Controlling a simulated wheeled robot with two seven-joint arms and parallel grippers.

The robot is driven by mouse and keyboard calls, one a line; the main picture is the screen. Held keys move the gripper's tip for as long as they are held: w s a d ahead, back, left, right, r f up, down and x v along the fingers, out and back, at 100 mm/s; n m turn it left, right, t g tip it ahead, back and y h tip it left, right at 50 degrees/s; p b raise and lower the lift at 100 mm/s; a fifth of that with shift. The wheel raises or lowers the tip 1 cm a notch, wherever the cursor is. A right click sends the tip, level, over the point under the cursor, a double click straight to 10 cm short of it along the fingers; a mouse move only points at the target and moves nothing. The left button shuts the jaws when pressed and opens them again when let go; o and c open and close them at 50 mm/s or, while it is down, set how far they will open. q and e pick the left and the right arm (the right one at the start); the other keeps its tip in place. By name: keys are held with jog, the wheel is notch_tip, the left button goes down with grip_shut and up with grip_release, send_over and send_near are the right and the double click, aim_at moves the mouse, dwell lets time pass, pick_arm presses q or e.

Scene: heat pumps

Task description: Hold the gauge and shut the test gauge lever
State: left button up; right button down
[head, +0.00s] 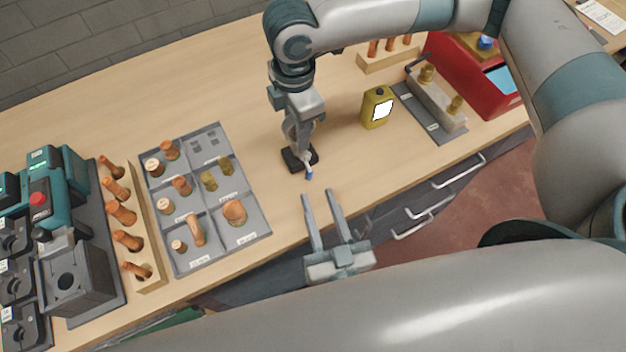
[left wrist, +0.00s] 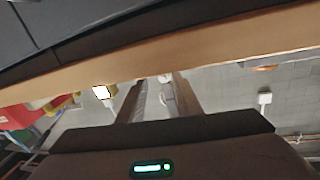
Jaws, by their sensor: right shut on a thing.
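The test gauge stands on a small black base (head: 293,161) near the front edge of the bench in the head view. Its lever has a blue tip (head: 309,175) that points toward the front edge. My right gripper (head: 298,132) comes down from above and is shut on the gauge, hiding most of its body. My left gripper (head: 320,194) is open and empty, just in front of the lever tip and apart from it. Its two spread fingers (left wrist: 162,88) show in the left wrist view, with a small pale part beyond them that I cannot identify.
A grey tray (head: 262,222) of copper and brass fittings lies to the left. A yellow meter (head: 366,108) stands right of the gauge, near a grey mat (head: 401,90) with a valve block and a red toolbox (head: 447,62). Drawer handles (head: 411,229) jut out below the bench edge.

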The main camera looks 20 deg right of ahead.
aim_at(310, 176)
pick_arm(q)
jog(key=shift+w, duration=2.65)
grip_shut()
